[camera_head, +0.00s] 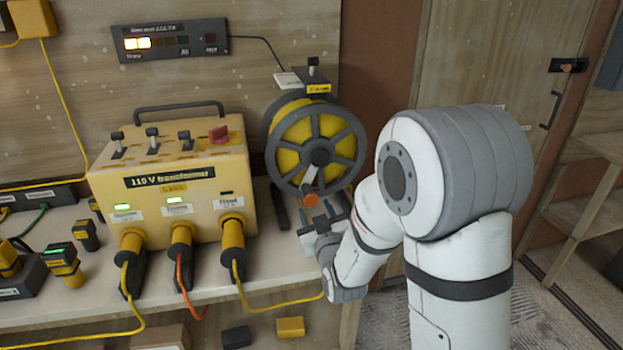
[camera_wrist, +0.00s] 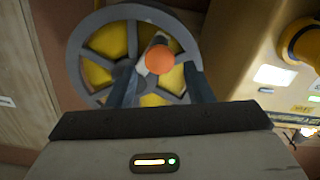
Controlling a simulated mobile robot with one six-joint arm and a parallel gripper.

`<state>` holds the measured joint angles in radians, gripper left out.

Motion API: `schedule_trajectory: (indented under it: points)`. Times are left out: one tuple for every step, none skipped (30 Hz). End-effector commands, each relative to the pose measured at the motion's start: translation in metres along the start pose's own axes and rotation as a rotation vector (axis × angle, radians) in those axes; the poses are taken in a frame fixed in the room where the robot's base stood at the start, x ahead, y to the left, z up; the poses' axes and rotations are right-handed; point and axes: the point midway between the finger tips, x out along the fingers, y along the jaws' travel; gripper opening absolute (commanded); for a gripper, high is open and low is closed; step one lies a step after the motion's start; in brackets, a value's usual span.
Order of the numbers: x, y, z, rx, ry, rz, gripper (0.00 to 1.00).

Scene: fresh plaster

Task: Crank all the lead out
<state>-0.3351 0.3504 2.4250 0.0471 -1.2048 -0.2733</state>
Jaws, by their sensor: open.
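The cable reel (camera_head: 352,148) stands at the right end of the bench, a grey spoked wheel with yellow lead (camera_head: 291,158) wound inside. Its crank arm points down and slightly left from the hub, with an orange knob (camera_head: 311,200) at its end. My gripper (camera_head: 322,211) is open just in front of and below the knob. In the wrist view the orange knob (camera_wrist: 159,60) shows between and slightly beyond the two dark fingers (camera_wrist: 160,80). I cannot tell whether either finger touches it. The reel (camera_wrist: 75,60) fills the upper middle there.
A yellow 110 V transformer (camera_head: 170,207) stands left of the reel, with several plugs and cables at its front. A small box with a lever (camera_head: 318,88) sits above the reel. A wall panel (camera_head: 170,40) has lit lamps. A door (camera_head: 490,110) is behind my arm.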

Motion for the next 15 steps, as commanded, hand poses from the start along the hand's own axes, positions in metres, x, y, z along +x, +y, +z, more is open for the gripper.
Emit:
schedule_trajectory:
  points:
    - [0.005, 0.0, -0.001, 0.0, 0.002, 0.0, 0.47]
    - [0.009, 0.0, -0.001, 0.0, 0.002, 0.0, 0.47]
    - [0.016, 0.0, -0.001, 0.0, 0.002, 0.001, 0.47]
    - [0.02, 0.0, 0.0, 0.0, 0.001, 0.001, 0.47]
    - [0.026, 0.001, -0.001, 0.0, 0.001, 0.001, 0.47]
    - [0.032, 0.001, 0.0, 0.0, 0.0, 0.002, 0.47]
    - [0.038, 0.001, 0.0, 0.0, 0.001, 0.002, 0.47]
    - [0.042, 0.002, 0.0, 0.0, 0.001, 0.002, 0.47]
    - [0.049, 0.002, 0.0, 0.0, 0.0, 0.003, 0.47]
    - [0.053, 0.002, 0.0, 0.0, -0.001, 0.003, 0.47]
    - [0.057, 0.002, 0.0, 0.0, 0.0, 0.003, 0.47]
    - [0.061, 0.002, 0.0, 0.0, -0.001, 0.004, 0.47]
    - [0.064, 0.003, 0.001, 0.0, -0.001, 0.004, 0.47]
    - [0.067, 0.003, 0.001, 0.0, 0.0, 0.004, 0.47]
    - [0.069, 0.003, 0.001, 0.0, 0.0, 0.005, 0.47]
